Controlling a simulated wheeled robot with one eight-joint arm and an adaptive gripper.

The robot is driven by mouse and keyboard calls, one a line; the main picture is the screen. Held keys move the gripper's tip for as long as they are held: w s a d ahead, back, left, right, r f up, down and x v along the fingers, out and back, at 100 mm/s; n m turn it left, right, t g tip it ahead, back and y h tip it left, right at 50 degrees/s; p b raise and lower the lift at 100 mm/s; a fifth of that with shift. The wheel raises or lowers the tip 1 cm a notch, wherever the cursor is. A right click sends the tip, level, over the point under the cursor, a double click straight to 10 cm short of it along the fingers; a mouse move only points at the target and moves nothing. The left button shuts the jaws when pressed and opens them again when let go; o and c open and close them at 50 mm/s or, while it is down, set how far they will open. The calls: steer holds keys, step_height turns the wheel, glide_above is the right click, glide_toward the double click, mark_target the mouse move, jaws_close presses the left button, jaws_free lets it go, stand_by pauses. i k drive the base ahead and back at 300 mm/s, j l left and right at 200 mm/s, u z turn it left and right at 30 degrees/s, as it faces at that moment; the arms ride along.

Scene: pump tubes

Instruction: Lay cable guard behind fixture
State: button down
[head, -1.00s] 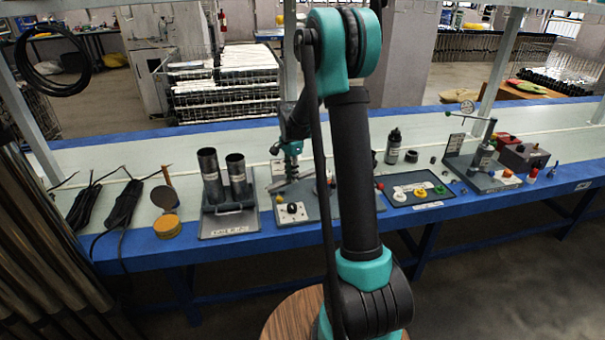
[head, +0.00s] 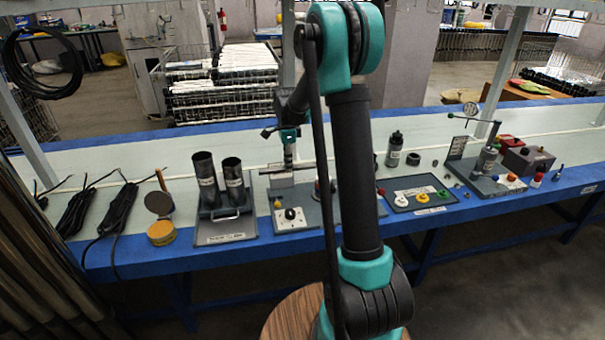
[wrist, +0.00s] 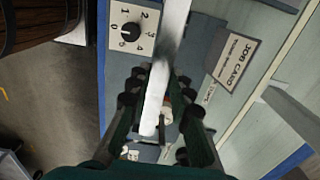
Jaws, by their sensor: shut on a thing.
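In the wrist view, my gripper (wrist: 155,100) is shut on a long pale flat bar, the cable guard (wrist: 165,60). It runs between the fingers and out of the top of the picture. In the head view, my gripper (head: 289,148) is above the fixture, and the guard (head: 275,169) shows as a thin grey bar near its fingers. The fixture is a grey base plate (head: 297,220) with a dial panel (head: 290,217) at its front left; the panel is beside the guard in the wrist view (wrist: 134,30). My arm hides the fixture's right part. Contact below is unclear.
A tube rack (head: 226,235) with two dark tubes stands left of the fixture. A tray with coloured parts (head: 420,195) lies to the right. A job card (wrist: 236,60) lies beside the guard in the wrist view. Black cables (head: 115,210) lie at the far left.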

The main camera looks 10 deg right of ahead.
mark_target(301, 175)
steer(key=i+l, duration=0.25)
steer(key=i, duration=0.15)
steer(key=i+l, duration=0.25)
steer(key=i, duration=0.15)
